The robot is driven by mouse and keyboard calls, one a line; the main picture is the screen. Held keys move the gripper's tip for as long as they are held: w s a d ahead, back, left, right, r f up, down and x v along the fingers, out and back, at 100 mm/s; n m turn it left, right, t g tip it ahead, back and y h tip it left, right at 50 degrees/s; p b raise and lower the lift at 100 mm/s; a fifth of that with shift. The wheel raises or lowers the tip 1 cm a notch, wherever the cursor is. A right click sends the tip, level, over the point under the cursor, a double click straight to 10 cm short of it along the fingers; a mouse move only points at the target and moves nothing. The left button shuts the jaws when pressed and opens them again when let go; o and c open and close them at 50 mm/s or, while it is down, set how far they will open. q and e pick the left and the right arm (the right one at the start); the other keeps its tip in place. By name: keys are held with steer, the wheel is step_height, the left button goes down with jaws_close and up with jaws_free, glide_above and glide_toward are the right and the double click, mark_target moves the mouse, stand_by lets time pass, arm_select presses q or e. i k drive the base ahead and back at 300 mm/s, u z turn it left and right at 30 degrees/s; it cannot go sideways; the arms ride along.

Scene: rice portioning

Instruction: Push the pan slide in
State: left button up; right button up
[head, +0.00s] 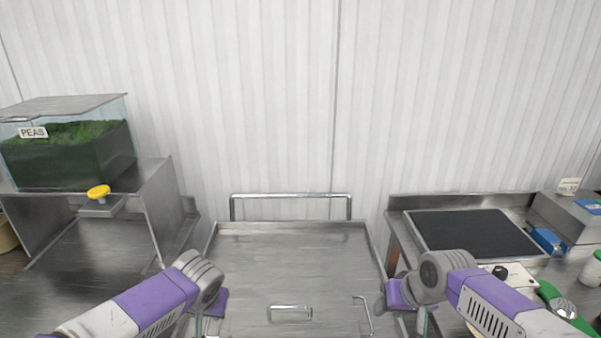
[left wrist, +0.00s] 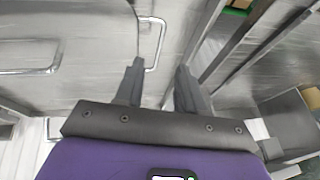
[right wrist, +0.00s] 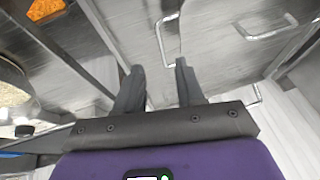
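The pan slide seems to be the flat steel unit (head: 290,255) between the two counters. It has a bar handle (head: 290,313) near the picture's bottom and a thin upright handle (head: 366,314) on the right. My left gripper (left wrist: 158,65) is open, fingers apart, at its left side; a bent handle bar (left wrist: 155,45) shows just beyond the fingertips. My right gripper (right wrist: 158,66) is open at the right side, with a similar handle bar (right wrist: 161,40) just beyond its fingertips. I cannot tell whether the fingers touch either bar. Nothing is held.
A clear bin of peas (head: 70,150) stands on a steel stand at left, with a yellow knob (head: 99,192) below. At right is a counter with a dark flat panel (head: 473,232), a blue item (head: 548,240) and a green-handled tool (head: 560,300). A metal rail (head: 290,196) stands behind the unit.

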mark_target(33, 302)
steer(key=k, duration=1)
